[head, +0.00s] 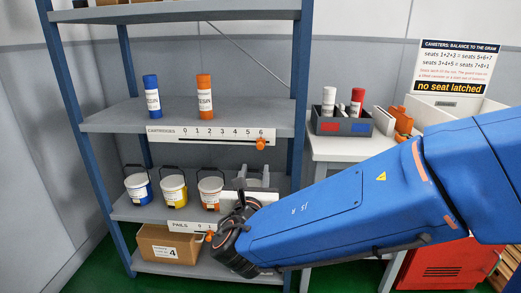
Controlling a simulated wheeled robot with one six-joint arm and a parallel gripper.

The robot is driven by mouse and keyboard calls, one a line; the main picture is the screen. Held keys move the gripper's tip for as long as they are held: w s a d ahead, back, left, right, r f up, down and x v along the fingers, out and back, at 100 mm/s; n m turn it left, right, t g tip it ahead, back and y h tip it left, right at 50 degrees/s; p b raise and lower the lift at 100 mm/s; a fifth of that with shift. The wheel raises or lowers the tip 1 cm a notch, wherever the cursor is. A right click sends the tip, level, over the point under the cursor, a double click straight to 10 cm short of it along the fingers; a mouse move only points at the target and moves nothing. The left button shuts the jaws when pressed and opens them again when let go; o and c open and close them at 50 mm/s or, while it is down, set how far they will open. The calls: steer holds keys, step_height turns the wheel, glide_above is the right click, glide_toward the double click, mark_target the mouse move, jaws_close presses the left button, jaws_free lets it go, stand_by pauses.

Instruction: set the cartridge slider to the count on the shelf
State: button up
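The cartridge slider (260,144) is an orange knob under the right end of the white scale strip (210,134) marked CARTRIDGES, at the mark 6. The strip is on the front edge of the middle shelf (110,122). On that shelf stand two upright resin cartridges, one blue (152,96) and one orange (204,97). My gripper (240,207) is below the strip, in front of the lower shelf and apart from the slider.
Several pails (173,190) stand on the lower shelf, with a PAILS strip (190,227) and its orange knob (210,237) close to my gripper. A cardboard box (166,245) is below. Blue rack posts (301,90) flank the shelves. A dark tray (342,121) sits on the right-hand table.

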mark_target(260, 147)
steer(key=w, duration=1.5)
steer(key=shift+w+d, duration=0.3)
steer(key=shift+d, duration=0.05)
jaws_close()
